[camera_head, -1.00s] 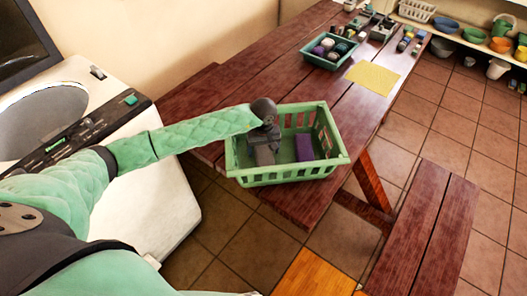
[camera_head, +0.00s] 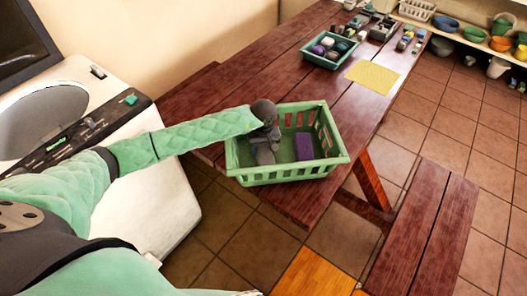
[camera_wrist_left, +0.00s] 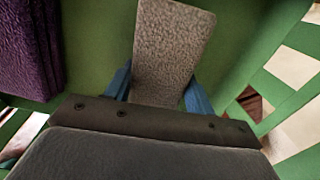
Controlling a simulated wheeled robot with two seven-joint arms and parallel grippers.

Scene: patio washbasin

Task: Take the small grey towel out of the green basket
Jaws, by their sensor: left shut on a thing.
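The green basket (camera_head: 290,179) stands on the near end of the wooden table. My left gripper (camera_head: 265,152) reaches down into its left part. In the left wrist view the small grey towel (camera_wrist_left: 170,50) lies between the two blue fingertips of my left gripper (camera_wrist_left: 157,90), which is shut on it. The towel is over the green basket floor (camera_wrist_left: 100,50). In the head view the gripper mostly hides the towel. A purple folded cloth (camera_head: 304,146) lies in the basket to the right of the gripper; it also shows in the left wrist view (camera_wrist_left: 25,50). My right gripper is not in view.
A second green basket (camera_head: 308,52) with rolled items stands farther back on the wooden table (camera_head: 230,108). A yellow cloth (camera_head: 373,76) lies beside it. A white washing machine (camera_head: 160,200) is at left. A wooden bench (camera_head: 425,230) is at right.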

